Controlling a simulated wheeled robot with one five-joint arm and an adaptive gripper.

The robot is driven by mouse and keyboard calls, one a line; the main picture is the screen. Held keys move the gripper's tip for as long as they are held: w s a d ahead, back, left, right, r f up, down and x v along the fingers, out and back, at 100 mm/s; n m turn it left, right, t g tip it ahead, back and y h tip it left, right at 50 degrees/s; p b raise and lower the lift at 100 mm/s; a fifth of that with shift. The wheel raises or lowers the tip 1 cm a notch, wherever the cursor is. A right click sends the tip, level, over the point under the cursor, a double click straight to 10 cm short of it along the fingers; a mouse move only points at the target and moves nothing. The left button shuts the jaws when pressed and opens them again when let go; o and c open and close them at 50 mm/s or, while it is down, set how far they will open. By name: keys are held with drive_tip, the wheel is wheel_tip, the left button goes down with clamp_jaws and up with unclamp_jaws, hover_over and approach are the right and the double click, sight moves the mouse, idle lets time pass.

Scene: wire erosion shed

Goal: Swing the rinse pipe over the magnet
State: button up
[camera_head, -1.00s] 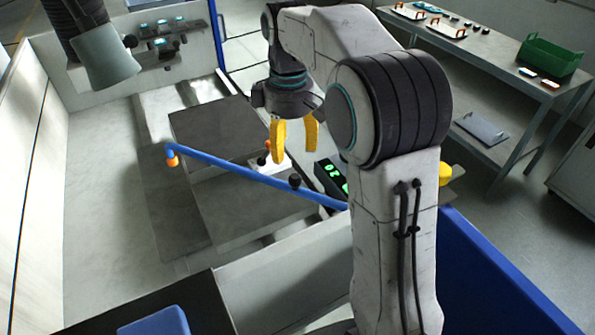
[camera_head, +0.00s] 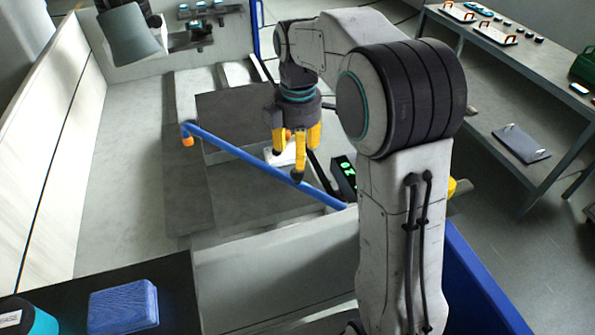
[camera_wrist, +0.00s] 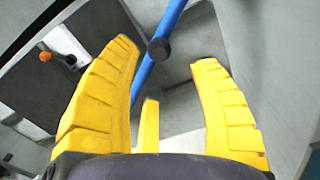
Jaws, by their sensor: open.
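The blue rinse pipe (camera_head: 240,155) slants across the work tank, with an orange nozzle (camera_head: 187,140) at its far left end. A dark round knob (camera_head: 297,177) stands on the pipe. My gripper (camera_head: 297,160) is open, pointing down just over the knob. A white block (camera_head: 283,155) with an orange part sits behind the fingers, partly hidden. I cannot tell for sure whether it is the magnet.
A dark box with green lit digits (camera_head: 344,175) stands right of the pipe. Grey plates (camera_head: 240,115) lie in the tank. The tank's front wall (camera_head: 270,260) is near my arm. A blue block (camera_head: 123,305) lies on the dark surface at front left.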

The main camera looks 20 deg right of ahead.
sight(298, 173)
drive_tip(key=shift+f+n, duration=0.2)
drive_tip(key=shift+n, duration=0.2)
drive_tip(key=shift+f, duration=0.35)
drive_tip(key=shift+f+p, duration=0.4)
drive_tip(key=shift+f, duration=2.7)
clamp_jaws()
